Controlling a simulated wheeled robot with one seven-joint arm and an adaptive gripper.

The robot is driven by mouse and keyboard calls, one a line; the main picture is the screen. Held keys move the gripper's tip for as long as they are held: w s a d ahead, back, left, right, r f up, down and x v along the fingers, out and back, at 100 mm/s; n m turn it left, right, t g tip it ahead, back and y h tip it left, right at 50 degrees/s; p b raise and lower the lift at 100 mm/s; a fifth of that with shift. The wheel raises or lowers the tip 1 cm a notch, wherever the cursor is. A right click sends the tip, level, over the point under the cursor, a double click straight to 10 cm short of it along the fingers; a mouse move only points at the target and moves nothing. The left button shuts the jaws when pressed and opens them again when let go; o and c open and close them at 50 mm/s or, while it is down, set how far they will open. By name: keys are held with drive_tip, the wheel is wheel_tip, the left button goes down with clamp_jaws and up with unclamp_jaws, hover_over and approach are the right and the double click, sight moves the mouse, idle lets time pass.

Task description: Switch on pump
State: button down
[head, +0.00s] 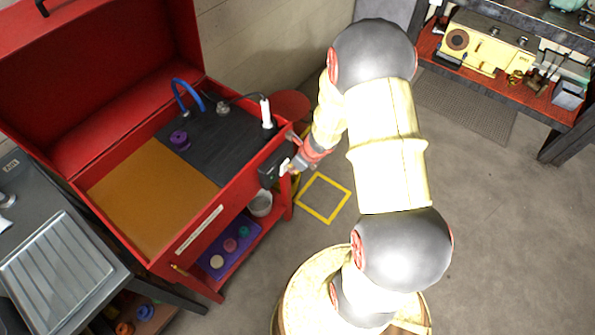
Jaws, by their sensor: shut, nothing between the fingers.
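A red open-lidded wash cabinet (185,235) stands at left. A dark box (270,172) is fixed to the outside of its right end, near the top rim. A small pale patch shows on the box's right side, beside my gripper. My gripper (290,166) is shut and empty, with its tips right at this box. I cannot tell whether they touch it. Any switch on the box is too small or hidden to make out, and so is its position. The pump itself is not identifiable in this view.
Inside the cabinet are a purple part (180,140), a blue hose (187,93) and a white brush-like item (266,112). A lower shelf holds a purple tray (222,262) and a pail (261,204). A yellow floor square (324,197) is empty. A workbench stands at upper right.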

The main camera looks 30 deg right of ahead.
drive_tip(key=shift+w+a+r+p, duration=0.2)
drive_tip(key=shift+w+r+p, duration=0.2)
drive_tip(key=shift+w, duration=0.2)
drive_tip(key=shift+r+p, duration=0.75)
drive_tip(key=shift+p, duration=0.05)
